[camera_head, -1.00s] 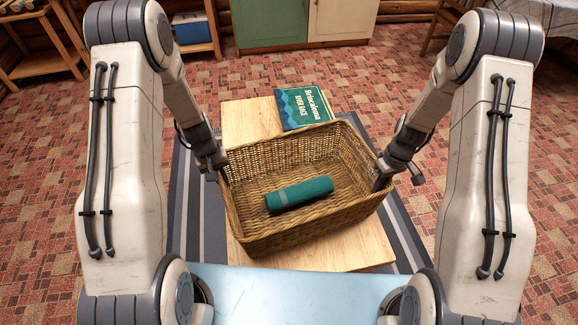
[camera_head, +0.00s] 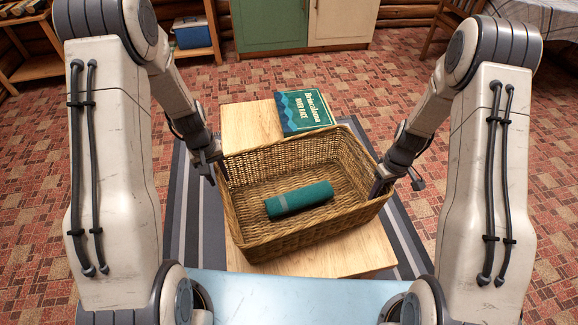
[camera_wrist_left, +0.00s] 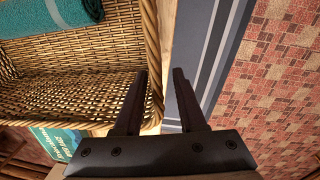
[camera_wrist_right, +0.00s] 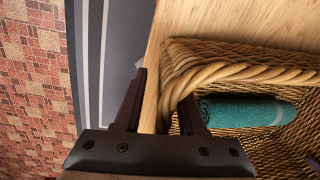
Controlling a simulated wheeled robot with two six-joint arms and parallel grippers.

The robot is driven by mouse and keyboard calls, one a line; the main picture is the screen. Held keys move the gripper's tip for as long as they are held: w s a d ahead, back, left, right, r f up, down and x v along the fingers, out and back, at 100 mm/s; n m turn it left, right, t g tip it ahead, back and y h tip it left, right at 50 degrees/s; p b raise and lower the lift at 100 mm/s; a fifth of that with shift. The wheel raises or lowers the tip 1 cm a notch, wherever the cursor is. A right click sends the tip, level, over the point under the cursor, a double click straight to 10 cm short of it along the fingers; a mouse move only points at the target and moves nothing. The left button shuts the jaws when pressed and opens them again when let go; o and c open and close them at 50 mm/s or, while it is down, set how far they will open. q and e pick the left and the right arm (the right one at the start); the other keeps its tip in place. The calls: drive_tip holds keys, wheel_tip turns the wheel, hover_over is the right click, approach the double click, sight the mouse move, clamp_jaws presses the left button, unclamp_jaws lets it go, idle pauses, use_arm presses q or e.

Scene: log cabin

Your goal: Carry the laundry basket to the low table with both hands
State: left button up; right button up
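The wicker laundry basket (camera_head: 300,236) sits on a low, light wooden table (camera_head: 249,127), turned slightly askew. A rolled green towel (camera_head: 300,199) with a pale band lies inside it. My left gripper (camera_head: 214,178) is at the basket's left rim. In the left wrist view its fingers (camera_wrist_left: 160,78) are apart, one on each side of the rim (camera_wrist_left: 152,45). My right gripper (camera_head: 384,182) is at the right rim. In the right wrist view its fingers (camera_wrist_right: 164,88) are apart, with the rim (camera_wrist_right: 182,84) between them and a gap beside it. Whether the fingers touch the wicker is unclear.
A green book (camera_head: 305,112) lies on the table behind the basket. A striped grey rug (camera_head: 187,215) lies under the table. Green and cream cabinets (camera_head: 271,22) and a shelf with a blue box (camera_head: 191,33) stand behind. Tiled floor is open on both sides.

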use_arm(q)
drive_tip(key=r, duration=0.6)
drive_tip(key=shift+s+a+r, duration=0.15)
drive_tip(key=shift+a+r, duration=0.1)
drive_tip(key=shift+r, duration=0.3)
use_arm(e)
drive_tip(key=shift+r, duration=0.25)
drive_tip(key=r, duration=0.7)
drive_tip(key=d+r, duration=0.1)
drive_tip(key=r, duration=0.3)
drive_tip(key=shift+w+r, duration=0.15)
drive_tip(key=shift+r, duration=0.2)
